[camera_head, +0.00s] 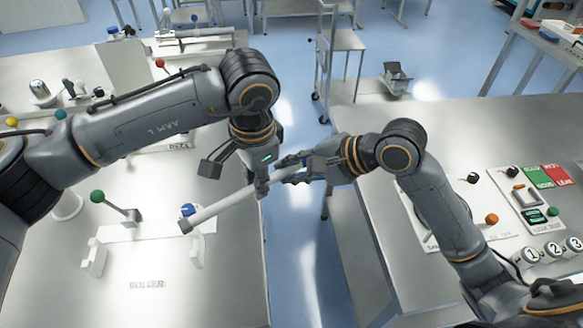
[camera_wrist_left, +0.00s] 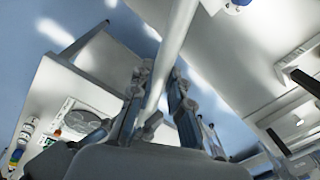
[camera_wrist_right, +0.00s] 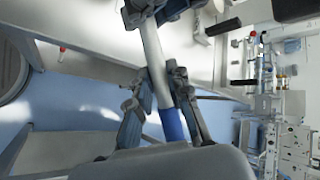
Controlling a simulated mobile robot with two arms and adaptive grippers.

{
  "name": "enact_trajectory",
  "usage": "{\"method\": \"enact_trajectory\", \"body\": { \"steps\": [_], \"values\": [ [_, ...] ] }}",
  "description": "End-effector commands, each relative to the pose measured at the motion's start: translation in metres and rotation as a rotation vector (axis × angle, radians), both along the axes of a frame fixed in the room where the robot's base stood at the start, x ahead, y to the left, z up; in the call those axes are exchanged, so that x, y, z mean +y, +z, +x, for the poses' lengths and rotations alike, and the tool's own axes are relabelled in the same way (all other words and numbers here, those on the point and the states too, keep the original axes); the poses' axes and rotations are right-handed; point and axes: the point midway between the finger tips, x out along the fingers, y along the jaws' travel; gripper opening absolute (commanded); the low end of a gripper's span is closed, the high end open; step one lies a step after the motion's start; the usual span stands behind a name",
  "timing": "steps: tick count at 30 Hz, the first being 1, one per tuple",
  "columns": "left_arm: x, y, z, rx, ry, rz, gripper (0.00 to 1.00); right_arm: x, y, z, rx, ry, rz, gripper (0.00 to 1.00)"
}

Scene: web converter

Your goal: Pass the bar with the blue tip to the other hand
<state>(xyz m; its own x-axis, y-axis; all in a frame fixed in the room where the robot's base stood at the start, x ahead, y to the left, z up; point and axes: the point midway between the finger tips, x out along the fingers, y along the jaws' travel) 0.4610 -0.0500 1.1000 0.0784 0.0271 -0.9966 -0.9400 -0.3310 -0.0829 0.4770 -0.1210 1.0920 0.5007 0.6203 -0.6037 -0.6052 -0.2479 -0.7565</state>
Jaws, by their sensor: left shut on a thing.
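The long pale bar (camera_head: 222,207) is held in the air, slanting from a grey end at lower left up to the right. My left gripper (camera_head: 262,186) is shut on its middle part; the bar runs between its fingers in the left wrist view (camera_wrist_left: 160,82). My right gripper (camera_head: 292,172) is at the other end. In the right wrist view, the blue tip (camera_wrist_right: 172,125) lies between the right fingers (camera_wrist_right: 160,82), near the palm. The right fingers sit close along both sides of the bar; whether they grip it is unclear.
The left table (camera_head: 215,290) carries a white stand, a green-knobbed lever (camera_head: 97,196) and a blue knob (camera_head: 188,210) close to the bar's low end. The right table (camera_head: 355,235) has a panel with buttons (camera_head: 545,210). A floor gap (camera_head: 300,250) lies between the tables.

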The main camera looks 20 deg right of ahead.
Motion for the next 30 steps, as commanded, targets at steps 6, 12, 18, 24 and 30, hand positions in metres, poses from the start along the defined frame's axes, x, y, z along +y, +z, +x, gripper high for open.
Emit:
{"method": "enact_trajectory", "body": {
  "steps": [6,12,18,24,30],
  "values": [
    [0.000,0.000,0.000,0.000,-0.001,0.000,0.44,0.000,0.001,0.000,-0.001,0.000,0.000,0.00],
    [0.000,0.000,0.000,0.000,-0.001,0.000,0.44,0.000,0.001,0.000,-0.001,0.000,0.000,0.00],
    [-0.001,0.014,0.000,-0.003,0.000,-0.001,0.44,0.000,0.001,0.000,-0.001,0.000,0.000,0.00],
    [-0.002,0.054,-0.003,-0.004,0.000,-0.001,0.44,0.000,0.001,0.000,-0.001,0.000,0.000,0.00],
    [-0.003,0.094,-0.007,-0.003,-0.001,-0.001,0.44,0.000,0.000,0.000,-0.001,0.000,0.000,0.00]
  ]
}}
